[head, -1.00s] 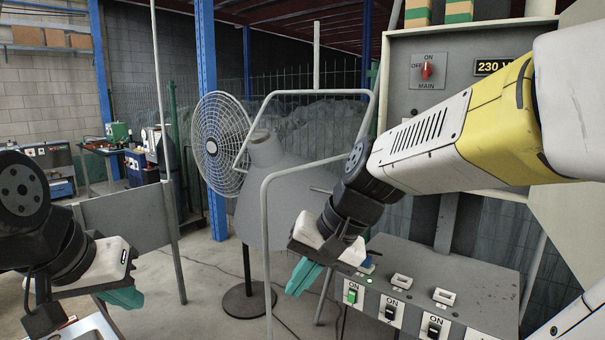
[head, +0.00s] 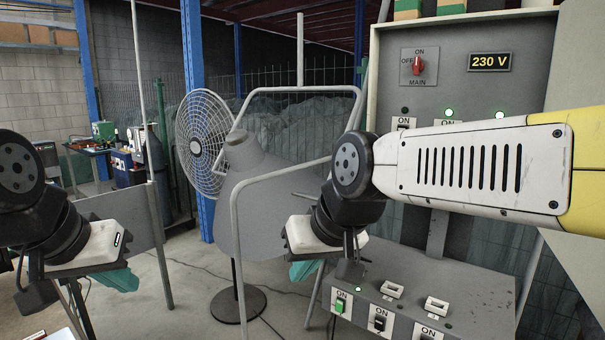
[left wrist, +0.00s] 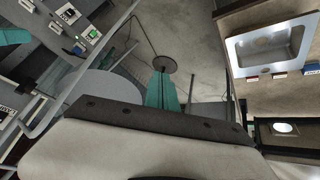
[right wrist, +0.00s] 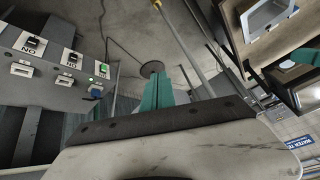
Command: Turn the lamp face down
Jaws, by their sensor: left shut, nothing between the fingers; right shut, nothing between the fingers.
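In the left wrist view, a bright round face in a dark frame (left wrist: 285,128), possibly the lamp, shows at the lower right, facing up toward the camera. A pale round patch in the right wrist view (right wrist: 286,65) may be the same thing; I cannot tell. No clear lamp shows in the head view. My left gripper (head: 118,278) has teal fingers pointing down, shut and empty; they also show in its wrist view (left wrist: 163,90). My right gripper (head: 303,270) is shut and empty beside the switch box; its fingers show in the right wrist view (right wrist: 157,92).
A metal basin (left wrist: 270,50) sits in a brown top beside the bright face. A switch box (head: 400,305) stands close to my right gripper. A fan (head: 203,145), a grey cone (head: 265,195) and tubular rails (head: 236,230) stand ahead.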

